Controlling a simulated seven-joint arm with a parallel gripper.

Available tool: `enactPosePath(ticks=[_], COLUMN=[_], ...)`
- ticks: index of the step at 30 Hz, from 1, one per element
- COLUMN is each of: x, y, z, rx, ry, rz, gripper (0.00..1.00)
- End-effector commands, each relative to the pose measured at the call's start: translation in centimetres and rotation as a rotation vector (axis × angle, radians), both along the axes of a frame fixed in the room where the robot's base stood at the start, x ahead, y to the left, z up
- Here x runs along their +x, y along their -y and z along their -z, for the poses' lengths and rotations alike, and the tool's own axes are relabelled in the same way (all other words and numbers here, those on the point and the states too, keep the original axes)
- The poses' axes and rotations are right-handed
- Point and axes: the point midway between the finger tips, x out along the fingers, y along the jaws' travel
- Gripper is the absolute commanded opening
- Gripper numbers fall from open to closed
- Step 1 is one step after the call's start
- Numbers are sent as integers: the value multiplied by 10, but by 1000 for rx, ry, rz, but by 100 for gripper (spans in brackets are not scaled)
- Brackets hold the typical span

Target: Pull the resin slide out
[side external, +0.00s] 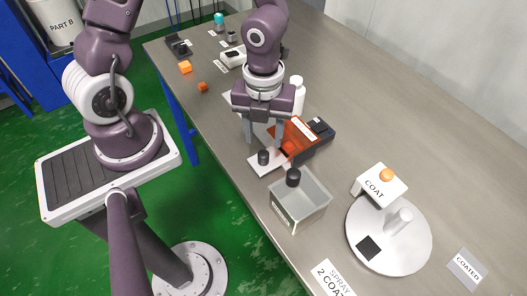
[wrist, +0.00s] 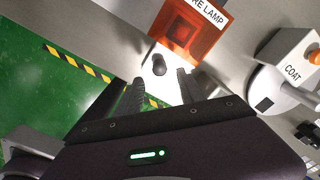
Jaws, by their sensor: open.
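The white slide (side external: 254,162) lies at the front of the orange cure lamp housing (side external: 299,134), its outer part showing outside it. A dark upright knob (side external: 263,157) stands on the slide. In the wrist view, the knob (wrist: 159,66) shows just beyond the fingertips, on the bright slide (wrist: 165,88) below the orange housing (wrist: 188,32). My gripper (side external: 264,144) is open and empty, with its fingers pointing down near the knob, one to either side of it in the picture. Contact with the knob cannot be told. My gripper also shows in the wrist view (wrist: 160,80).
A grey open bin (side external: 300,205) stands close in front, with a dark cylinder (side external: 293,177) at its back edge. A white bottle (side external: 298,95) stands behind the lamp. A round white COAT station (side external: 388,235) is at right. The table's left edge is near the slide.

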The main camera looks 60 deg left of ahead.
Motion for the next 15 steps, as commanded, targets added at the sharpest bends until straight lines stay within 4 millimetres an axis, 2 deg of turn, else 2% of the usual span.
enactPosePath(ticks=[9, 15], x=[-2, -1], y=[1, 0], z=[56, 70], rx=[1, 0], ry=[-6, -4], rz=[12, 8], gripper=[46, 46])
